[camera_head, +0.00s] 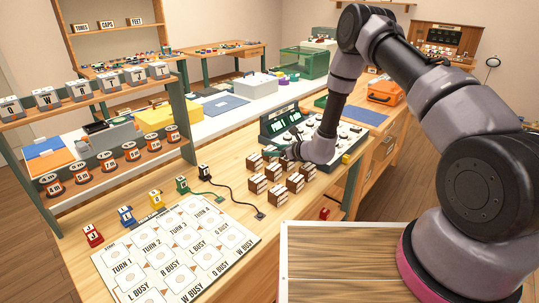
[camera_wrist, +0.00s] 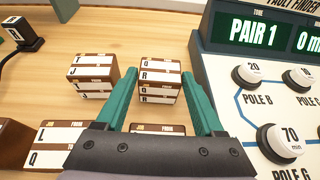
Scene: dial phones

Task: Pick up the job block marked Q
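Several brown job blocks with white letter labels stand in a cluster (camera_head: 277,194) on the wooden bench. In the wrist view, one block (camera_wrist: 160,70) has labels that seem to read Q, or perhaps O, and R. My gripper (camera_wrist: 162,72) is open, its green fingers to either side of this block, with gaps showing on both sides. A block marked T and J (camera_wrist: 93,73) is just left of the left finger. A block marked L and Q (camera_wrist: 50,145) is at lower left. Another block (camera_wrist: 158,129) is mostly hidden by my gripper. In the head view, my gripper (camera_head: 285,151) is over the cluster's far side.
A dial console (camera_head: 335,133) with knobs and a green PAIR 1 display (camera_wrist: 252,32) stands close on the right. A white turn board (camera_head: 178,247), coloured letter blocks and black-cabled plugs (camera_head: 205,171) are at left. Shelves (camera_head: 105,130) stand behind.

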